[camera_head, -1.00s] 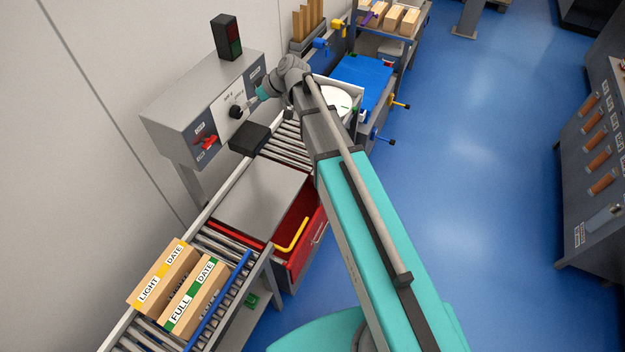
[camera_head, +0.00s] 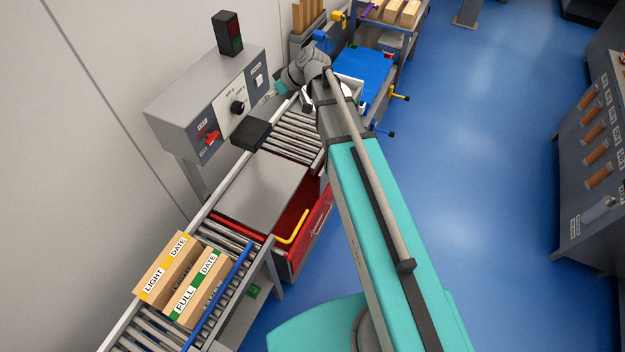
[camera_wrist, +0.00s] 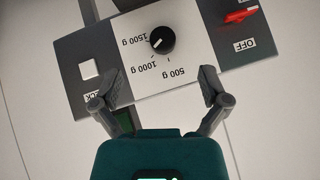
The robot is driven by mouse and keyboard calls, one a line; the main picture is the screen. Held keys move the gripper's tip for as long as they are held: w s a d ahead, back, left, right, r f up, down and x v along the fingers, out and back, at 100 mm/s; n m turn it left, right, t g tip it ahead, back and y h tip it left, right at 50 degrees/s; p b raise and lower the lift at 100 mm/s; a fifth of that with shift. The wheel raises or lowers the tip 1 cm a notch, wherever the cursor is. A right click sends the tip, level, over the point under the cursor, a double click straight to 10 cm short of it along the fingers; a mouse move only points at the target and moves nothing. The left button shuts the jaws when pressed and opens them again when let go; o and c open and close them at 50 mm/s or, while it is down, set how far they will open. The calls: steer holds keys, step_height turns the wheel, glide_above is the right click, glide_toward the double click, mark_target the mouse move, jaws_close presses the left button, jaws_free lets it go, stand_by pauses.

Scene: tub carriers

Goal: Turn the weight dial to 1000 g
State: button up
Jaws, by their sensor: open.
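The weight dial (camera_wrist: 162,40) is a round black knob on a white plate marked 500 g, 1000 g and 1500 g, upside down in the wrist view. Its small white mark points to the lower left, on the side of the 1000 g and 1500 g labels; I cannot tell exactly which it meets. The dial also shows in the head view (camera_head: 238,107). My gripper (camera_wrist: 157,88) is open and empty, its fingers spread apart below the dial in the wrist view and clear of it. In the head view my gripper (camera_head: 280,91) is right of the dial, partly hidden by my wrist.
The grey control box (camera_head: 190,105) also carries a red OFF switch (camera_wrist: 240,15) and a pale square button (camera_wrist: 89,69). A dark signal lamp (camera_head: 228,34) stands on top. A black block (camera_head: 251,134) sits below the dial, beside the roller conveyor (camera_head: 292,142).

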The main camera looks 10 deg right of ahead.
steer(key=s+d+f+m+g+h+b, duration=0.1)
steer(key=s+d+f+m+h+b, duration=0.2)
steer(key=s+f+b, duration=0.4)
steer(key=s+d+f+m+g+h+b, duration=0.1)
steer(key=s+d+f+m+h+b, duration=0.2)
steer(key=f, duration=1.3)
steer(key=shift+s+d+g+b, duration=0.3)
steer(key=shift+s+d+b, duration=1.35)
steer(key=shift+s+b, duration=1.7)
steer(key=shift+w+f+b, duration=0.1)
steer(key=shift+w+b, duration=0.45)
steer(key=shift+w, duration=0.05)
steer(key=shift+f, duration=0.1)
steer(key=s+d+f+m+h+b, duration=0.2)
steer(key=s+d+f+b, duration=0.1)
steer(key=s+f+b, duration=0.1)
steer(key=shift+s+d+f+m+g+b, duration=0.2)
steer(key=shift+s+f+m+g+b, duration=0.15)
steer(key=shift+f+b, duration=0.5)
